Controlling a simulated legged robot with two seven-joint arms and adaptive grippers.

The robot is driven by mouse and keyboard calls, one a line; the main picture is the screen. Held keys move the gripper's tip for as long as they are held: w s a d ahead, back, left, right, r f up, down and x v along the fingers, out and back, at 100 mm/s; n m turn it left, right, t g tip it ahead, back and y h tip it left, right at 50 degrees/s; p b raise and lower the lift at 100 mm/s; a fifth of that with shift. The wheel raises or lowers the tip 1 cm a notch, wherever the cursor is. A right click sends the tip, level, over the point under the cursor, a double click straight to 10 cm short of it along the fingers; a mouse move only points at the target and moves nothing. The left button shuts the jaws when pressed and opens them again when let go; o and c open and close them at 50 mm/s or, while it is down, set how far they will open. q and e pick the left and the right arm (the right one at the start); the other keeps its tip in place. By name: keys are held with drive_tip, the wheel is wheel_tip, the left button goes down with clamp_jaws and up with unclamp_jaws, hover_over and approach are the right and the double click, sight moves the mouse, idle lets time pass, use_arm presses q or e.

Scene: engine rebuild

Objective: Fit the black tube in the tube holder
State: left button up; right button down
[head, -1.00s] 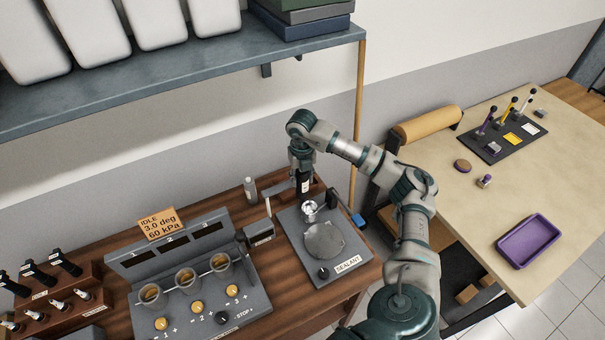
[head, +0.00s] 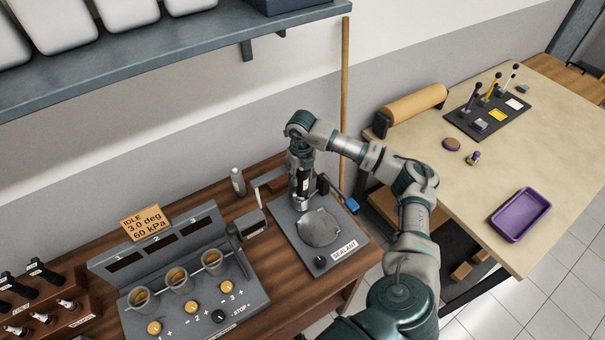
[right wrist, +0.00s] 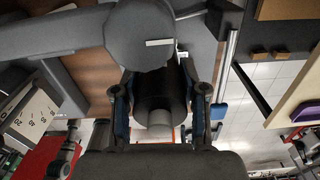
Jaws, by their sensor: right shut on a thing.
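The black tube (head: 304,186) is upright in my right gripper (head: 301,174), at the back of the grey sealant station. The silver tube holder (head: 301,204) shows just below it, partly hidden by the tube and gripper. I cannot tell whether the tube's lower end is inside the holder or just above it. In the right wrist view, the fingers stand on both sides of the black tube (right wrist: 158,88), with a pale end piece (right wrist: 160,120) near the palm. My left gripper is out of view.
A round grey plate (head: 319,228) lies in front of the holder on the sealant station (head: 290,236). A small bottle (head: 238,181) and a control panel with three cups (head: 213,262) stand to the left. A blue-ended handle (head: 351,204) sticks out right. A shelf (head: 180,57) hangs above.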

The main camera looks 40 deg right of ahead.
drive_tip(key=shift+a+r, duration=0.2)
drive_tip(key=shift+a, duration=0.15)
drive_tip(key=shift+d+f, duration=0.1)
drive_tip(key=shift+d, duration=0.35)
drive_tip(key=shift+a, duration=0.2)
drive_tip(key=shift+s+a+f, duration=0.1)
drive_tip(key=shift+a, duration=0.25)
drive_tip(key=shift+d, duration=0.15)
idle(0.3)
drive_tip(key=shift+f+b, duration=0.45)
drive_tip(key=shift+f, duration=0.35)
idle(0.5)
drive_tip(key=shift+d+f+b, duration=0.1)
drive_tip(key=shift+f+b, duration=0.5)
drive_tip(key=shift+f, duration=0.4)
